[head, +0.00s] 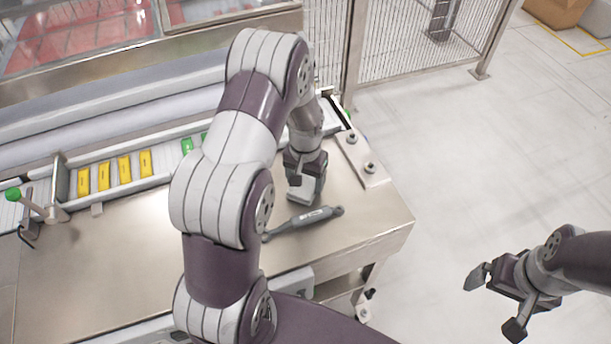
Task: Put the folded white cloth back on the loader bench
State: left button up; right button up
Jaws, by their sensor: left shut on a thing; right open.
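The folded white cloth (300,191) is a small pale block over the right part of the steel loader bench (100,270). My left gripper (303,180) points down and is shut on the cloth. The cloth is at or just above the bench top; I cannot tell whether it touches. The gripper hides part of it. My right gripper (492,303) is open and empty, off to the right of the bench, over the floor.
A dark grey handheld tool (308,217) lies on the bench just in front of the cloth. A conveyor with yellow packs (124,167) and green packs (187,146) runs along the back. A plate with knobs (360,158) sits at right. Mesh fencing (410,40) stands behind.

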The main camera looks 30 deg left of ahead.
aim_at(306, 182)
pick_arm(q)
jog(key=shift+w+a+f, duration=0.1)
jog(key=shift+w+f, duration=0.05)
jog(key=shift+f, duration=0.2)
jog(key=o, duration=1.1)
jog(key=shift+r, duration=0.15)
notch_tip(306, 182, up, 12)
jog(key=b, duration=0.1)
jog(key=s+d+m+t, duration=0.1)
jog(key=s+d, duration=0.7)
jog(key=s, duration=0.5)
jog(key=shift+s+d+r, duration=0.15)
jog(key=shift+s+r, duration=0.1)
jog(key=shift+s, duration=0.05)
